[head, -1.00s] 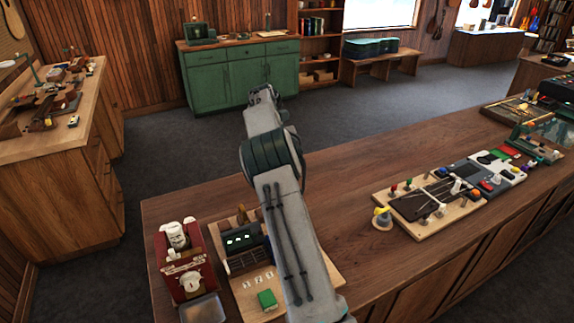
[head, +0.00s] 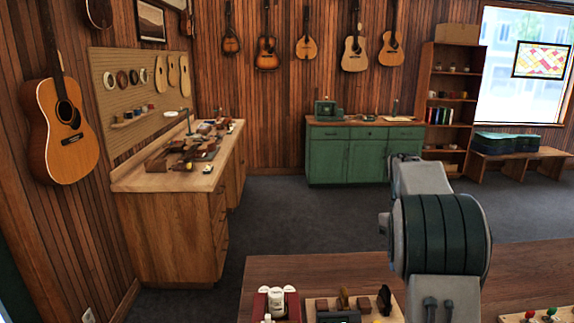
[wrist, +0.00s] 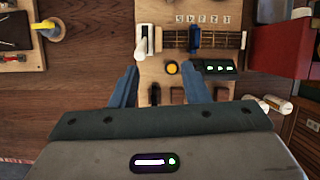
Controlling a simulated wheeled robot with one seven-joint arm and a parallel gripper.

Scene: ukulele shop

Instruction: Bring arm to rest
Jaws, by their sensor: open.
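My gripper (wrist: 159,74) is open and empty in the wrist view, its two blue fingers apart above a wooden board (wrist: 150,100) on the counter. The board carries a fretted neck (wrist: 222,40) with a blue clip (wrist: 194,36), a white-topped piece (wrist: 144,40), a yellow button (wrist: 172,68) and a dark box with green lights (wrist: 220,69). In the head view my arm rises at the lower right, in front of the counter (head: 330,268). The gripper itself is not visible there.
A red box (wrist: 284,45) stands right of the board; in the head view a red device (head: 277,303) is at the bottom edge. A wooden workbench (head: 170,215) is at left and a green cabinet (head: 345,158) behind. Grey floor (head: 285,210) between them is clear.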

